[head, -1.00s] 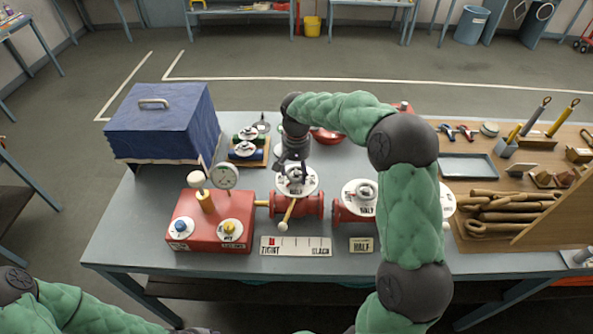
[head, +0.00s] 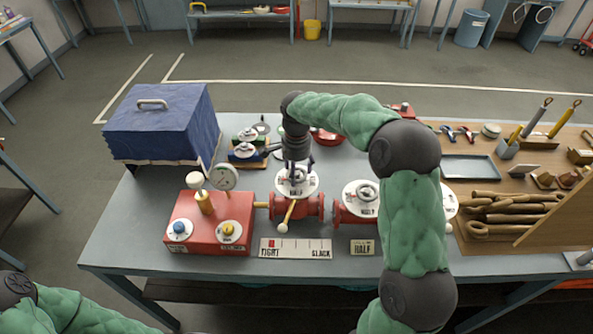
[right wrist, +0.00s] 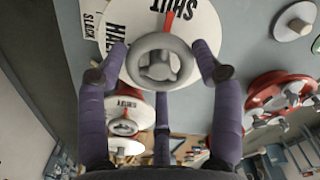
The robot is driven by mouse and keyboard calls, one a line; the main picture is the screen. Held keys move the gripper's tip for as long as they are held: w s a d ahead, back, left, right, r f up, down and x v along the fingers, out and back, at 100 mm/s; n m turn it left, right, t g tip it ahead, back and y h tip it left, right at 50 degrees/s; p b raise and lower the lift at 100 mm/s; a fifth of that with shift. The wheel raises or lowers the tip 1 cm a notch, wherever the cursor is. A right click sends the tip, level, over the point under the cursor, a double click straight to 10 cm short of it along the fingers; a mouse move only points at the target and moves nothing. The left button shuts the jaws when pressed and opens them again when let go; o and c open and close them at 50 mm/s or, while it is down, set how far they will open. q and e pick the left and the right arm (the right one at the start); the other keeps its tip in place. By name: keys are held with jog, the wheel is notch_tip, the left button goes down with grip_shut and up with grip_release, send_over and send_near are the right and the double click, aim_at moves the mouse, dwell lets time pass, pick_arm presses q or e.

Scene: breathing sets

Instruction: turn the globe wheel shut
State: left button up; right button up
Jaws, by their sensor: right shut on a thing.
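The globe wheel (right wrist: 160,62) is a grey, spoked handwheel over a white dial (right wrist: 205,35) lettered SHUT and HALF. A red pointer (right wrist: 171,20) on the dial lies close by the word SHUT. In the head view the white dial (head: 308,187) tops a red valve body (head: 312,208), with a white-knobbed lever in front. My right gripper (head: 297,168) comes down from above and is shut on the wheel; in the right wrist view its purple fingers (right wrist: 163,75) stand around the rim. In the head view it mostly hides the wheel. My left gripper is out of view.
A second dialled valve (head: 360,195) stands close right. A red box (head: 210,240) with knobs and a gauge (head: 226,177) is left. A blue box (head: 160,120) stands back left; a wooden tool board (head: 500,235) is right.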

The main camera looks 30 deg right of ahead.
aim_at(297, 173)
jog(key=shift+f+m, duration=0.1)
jog(key=shift+m, duration=0.2)
jog(key=o, duration=1.2)
jog(key=shift+c, duration=0.2)
notch_tip(297, 173, up, 12)
